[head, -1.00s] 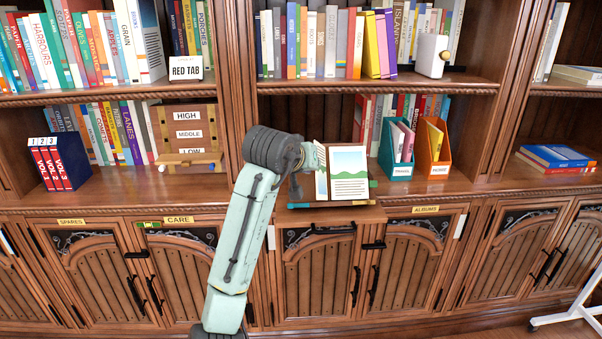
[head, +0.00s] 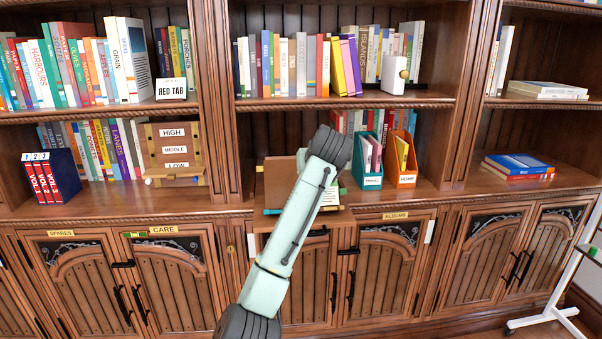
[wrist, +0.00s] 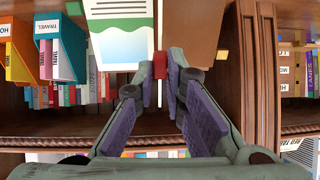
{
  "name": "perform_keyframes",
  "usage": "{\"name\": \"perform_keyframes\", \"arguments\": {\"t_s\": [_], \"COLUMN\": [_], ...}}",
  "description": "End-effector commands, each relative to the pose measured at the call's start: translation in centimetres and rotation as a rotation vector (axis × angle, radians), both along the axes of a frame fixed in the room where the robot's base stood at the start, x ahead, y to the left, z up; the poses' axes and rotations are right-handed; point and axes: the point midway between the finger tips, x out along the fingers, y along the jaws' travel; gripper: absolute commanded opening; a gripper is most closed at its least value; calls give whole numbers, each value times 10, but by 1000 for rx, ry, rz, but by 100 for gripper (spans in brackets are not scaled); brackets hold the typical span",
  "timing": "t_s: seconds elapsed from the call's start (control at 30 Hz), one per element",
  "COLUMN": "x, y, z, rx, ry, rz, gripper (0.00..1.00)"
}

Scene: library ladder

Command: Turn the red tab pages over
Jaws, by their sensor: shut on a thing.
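The open book (wrist: 121,50) shows a white page with green picture blocks and printed lines in the wrist view. A small red tab (wrist: 160,62) sits at the page's right edge there. My gripper (wrist: 161,78) is shut on this red tab, with its fingertips close together around it. In the head view my arm covers most of the book and all of my gripper. Only a strip of the printed page (head: 331,196) shows right of the arm. A brown panel (head: 279,183) shows left of it.
The book rests on a wooden ledge (head: 268,229) in front of the shelf. A teal file box (head: 371,181) and an orange file box (head: 405,179) stand close to its right. A card reading RED TAB (head: 171,89) stands on the upper left shelf.

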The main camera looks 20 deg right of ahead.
Motion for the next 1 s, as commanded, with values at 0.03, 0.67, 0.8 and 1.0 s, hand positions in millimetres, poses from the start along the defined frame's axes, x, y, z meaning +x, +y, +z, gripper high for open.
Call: {"name": "perform_keyframes", "arguments": {"t_s": [0.03, 0.67, 0.8, 1.0], "x": [0, 2, 1, 1], "y": [-3, -5, -5, -5], "z": [1, 0, 0, 0], "rx": [4, 12, 12, 12], "ry": [-1, -4, -4, -3], "rz": [4, 16, 16, 15], "gripper": [0, 20, 30, 32]}}
